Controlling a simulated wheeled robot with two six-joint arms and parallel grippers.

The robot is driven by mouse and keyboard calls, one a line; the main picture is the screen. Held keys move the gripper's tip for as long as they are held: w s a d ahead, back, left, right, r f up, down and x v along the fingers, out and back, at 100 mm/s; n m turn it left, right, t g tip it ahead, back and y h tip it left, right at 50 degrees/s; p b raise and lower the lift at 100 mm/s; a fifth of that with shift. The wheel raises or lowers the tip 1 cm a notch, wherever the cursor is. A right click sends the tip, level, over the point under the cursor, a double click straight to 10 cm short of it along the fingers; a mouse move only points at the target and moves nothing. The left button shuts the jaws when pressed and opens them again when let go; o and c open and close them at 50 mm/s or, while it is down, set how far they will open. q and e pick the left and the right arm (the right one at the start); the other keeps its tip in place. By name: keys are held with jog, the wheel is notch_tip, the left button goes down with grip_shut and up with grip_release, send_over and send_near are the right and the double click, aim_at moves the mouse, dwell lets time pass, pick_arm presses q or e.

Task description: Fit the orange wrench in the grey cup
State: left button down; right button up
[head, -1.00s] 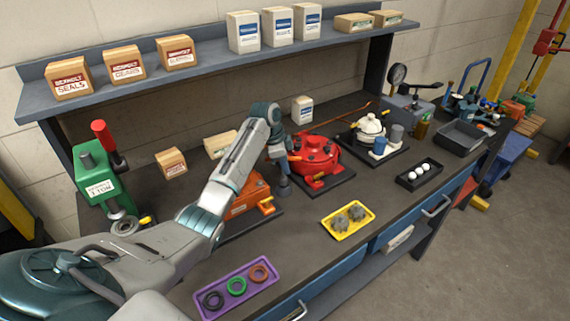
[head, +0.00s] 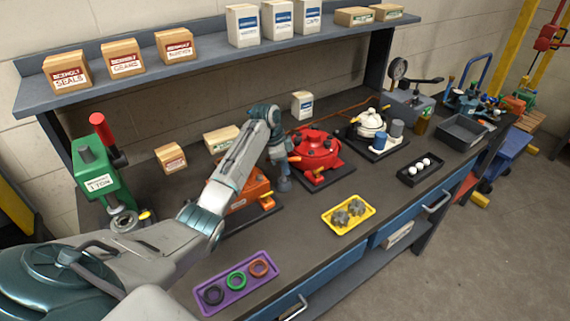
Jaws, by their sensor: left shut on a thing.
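My left gripper (head: 284,184) points down between the orange motor (head: 245,192) and the red motor (head: 317,150), low over the bench. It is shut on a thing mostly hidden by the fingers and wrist. A small orange piece, which I take for the orange wrench (head: 294,158), shows at its right side in front of the red motor. My right gripper is not in view.
A yellow tray (head: 333,226) with grey parts, a black tray (head: 407,180) with white balls and a purple tray (head: 236,303) with rings lie along the front. A green press (head: 100,180) stands at left. Bench between the trays is clear. A shelf (head: 210,62) overhangs the back.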

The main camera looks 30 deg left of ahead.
pick_arm(q)
jog(key=shift+f, duration=0.4)
jog(key=c, duration=1.3)
grip_release()
jog(key=shift+r, duration=0.1)
jog(key=shift+r, duration=0.25)
notch_tip(320, 180, up, 5)
jog(key=p, duration=0.5)
jog(key=shift+r, duration=0.2)
